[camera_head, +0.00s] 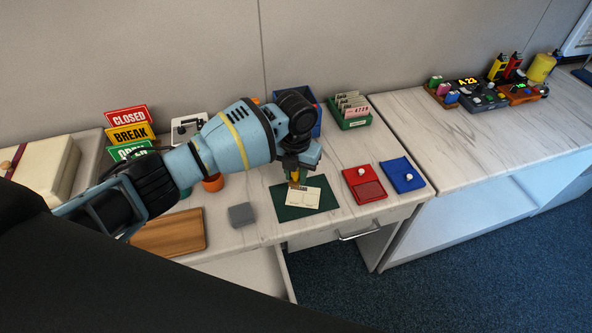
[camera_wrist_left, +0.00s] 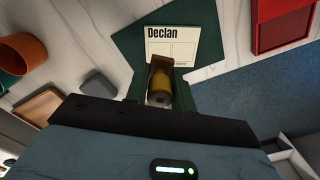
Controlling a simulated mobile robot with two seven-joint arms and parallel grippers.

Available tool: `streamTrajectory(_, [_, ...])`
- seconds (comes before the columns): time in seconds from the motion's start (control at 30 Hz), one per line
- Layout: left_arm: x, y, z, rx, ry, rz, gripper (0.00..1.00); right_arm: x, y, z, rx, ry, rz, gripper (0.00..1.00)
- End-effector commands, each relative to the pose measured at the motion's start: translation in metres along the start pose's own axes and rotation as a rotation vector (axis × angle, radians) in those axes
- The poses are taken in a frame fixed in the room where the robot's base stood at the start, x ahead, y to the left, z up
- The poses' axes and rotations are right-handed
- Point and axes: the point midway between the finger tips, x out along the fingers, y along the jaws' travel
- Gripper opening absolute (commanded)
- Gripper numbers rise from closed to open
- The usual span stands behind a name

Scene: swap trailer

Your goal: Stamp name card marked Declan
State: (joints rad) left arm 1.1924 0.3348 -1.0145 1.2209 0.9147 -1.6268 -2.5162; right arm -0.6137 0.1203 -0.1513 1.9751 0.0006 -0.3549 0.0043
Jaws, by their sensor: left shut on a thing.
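The name card (camera_head: 304,197) lies on a dark green mat (camera_head: 287,212) near the counter's front edge. In the left wrist view the card (camera_wrist_left: 184,42) reads "Declan" and has empty boxes printed below the name. My left gripper (camera_head: 295,178) points down over the card's upper part. It is shut on a stamp with a yellow-brown handle (camera_wrist_left: 160,90), which hides part of the card's lower edge in the wrist view. I cannot tell whether the stamp touches the card. A red ink pad (camera_head: 364,184) lies open to the right of the mat. My right gripper is not in view.
A blue pad case (camera_head: 402,175) lies right of the red one. A grey block (camera_head: 241,214) and a wooden tray (camera_head: 168,232) are left of the mat. A green card box (camera_head: 349,111) stands behind. A drawer with a handle (camera_head: 358,232) is under the counter.

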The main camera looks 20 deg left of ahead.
Motion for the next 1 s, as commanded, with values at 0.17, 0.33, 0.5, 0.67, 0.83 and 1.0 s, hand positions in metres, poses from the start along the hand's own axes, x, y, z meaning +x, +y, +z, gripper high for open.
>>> streamTrajectory(0.17, [0.019, 0.000, -0.001, 0.000, 0.006, 0.000, 0.10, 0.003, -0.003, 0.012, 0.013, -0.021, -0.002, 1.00])
streamTrajectory(0.33, [0.037, 0.001, -0.002, -0.001, 0.007, 0.000, 0.10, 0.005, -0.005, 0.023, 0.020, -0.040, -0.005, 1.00])
streamTrajectory(0.5, [0.050, 0.001, -0.001, -0.001, 0.004, 0.001, 0.10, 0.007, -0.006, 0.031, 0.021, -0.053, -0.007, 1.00])
streamTrajectory(0.67, [0.052, 0.001, 0.000, -0.001, 0.000, 0.001, 0.10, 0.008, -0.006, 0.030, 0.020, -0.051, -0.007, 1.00])
streamTrajectory(0.83, [0.051, 0.001, 0.000, -0.001, -0.001, 0.001, 0.10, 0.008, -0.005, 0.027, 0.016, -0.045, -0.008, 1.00])
streamTrajectory(1.0, [0.051, 0.001, 0.000, -0.001, -0.001, 0.001, 0.10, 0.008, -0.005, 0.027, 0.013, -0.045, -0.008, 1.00])
